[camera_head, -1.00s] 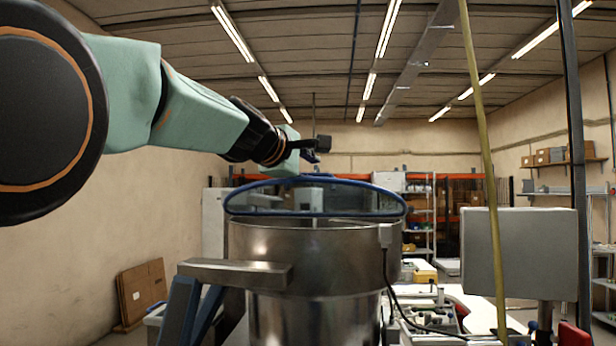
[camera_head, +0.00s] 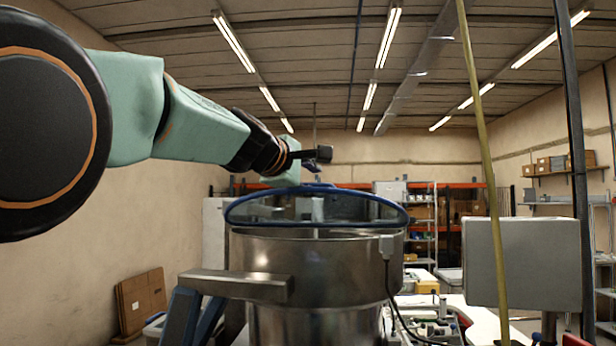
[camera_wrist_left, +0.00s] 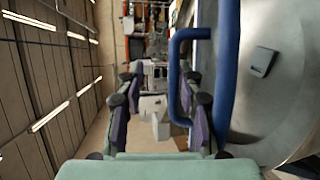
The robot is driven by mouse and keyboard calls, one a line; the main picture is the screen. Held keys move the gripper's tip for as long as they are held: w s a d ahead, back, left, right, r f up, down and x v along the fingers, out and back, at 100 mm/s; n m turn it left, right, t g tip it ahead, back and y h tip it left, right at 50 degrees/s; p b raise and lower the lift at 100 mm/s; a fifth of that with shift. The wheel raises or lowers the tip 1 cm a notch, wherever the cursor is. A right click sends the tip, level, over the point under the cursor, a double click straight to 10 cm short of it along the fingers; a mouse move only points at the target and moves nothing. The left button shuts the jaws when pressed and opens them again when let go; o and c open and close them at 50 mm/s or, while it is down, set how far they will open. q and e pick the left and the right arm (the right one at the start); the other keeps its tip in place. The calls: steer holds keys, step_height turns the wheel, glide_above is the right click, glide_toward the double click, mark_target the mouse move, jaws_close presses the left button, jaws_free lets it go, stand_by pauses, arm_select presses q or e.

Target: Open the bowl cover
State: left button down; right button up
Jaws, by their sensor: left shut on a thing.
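The bowl (camera_head: 315,275) is a large steel drum in the middle of the head view. Its cover (camera_head: 318,226), with a thick blue rim, sits over the bowl mouth and appears tilted, its far edge higher. My left gripper (camera_head: 308,160) is at the top far edge of the cover. In the left wrist view the cover's shiny metal (camera_wrist_left: 278,85) and blue rim fill the right side. A blue loop handle (camera_wrist_left: 174,75) reaches between the fingers of the left gripper (camera_wrist_left: 158,92), which is shut on it. The exact contact is partly hidden. My right gripper is out of view.
A grey panel (camera_head: 523,262) on a post stands at the right, with a yellowish pole (camera_head: 483,150) before it. A steel bracket arm (camera_head: 235,284) juts left from the bowl. A cluttered white table (camera_head: 470,318) lies behind right. Shelves stand at the back.

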arm_select(q)
steer(key=shift+a+r, duration=0.15)
steer(key=shift+r, duration=0.65)
steer(key=c, duration=1.4)
jaws_free()
steer(key=shift+c, duration=0.2)
steer(key=shift+w+f, duration=0.15)
steer(key=shift+w, duration=0.1)
steer(key=shift+c, duration=1.3)
steer(key=shift+s, duration=0.1)
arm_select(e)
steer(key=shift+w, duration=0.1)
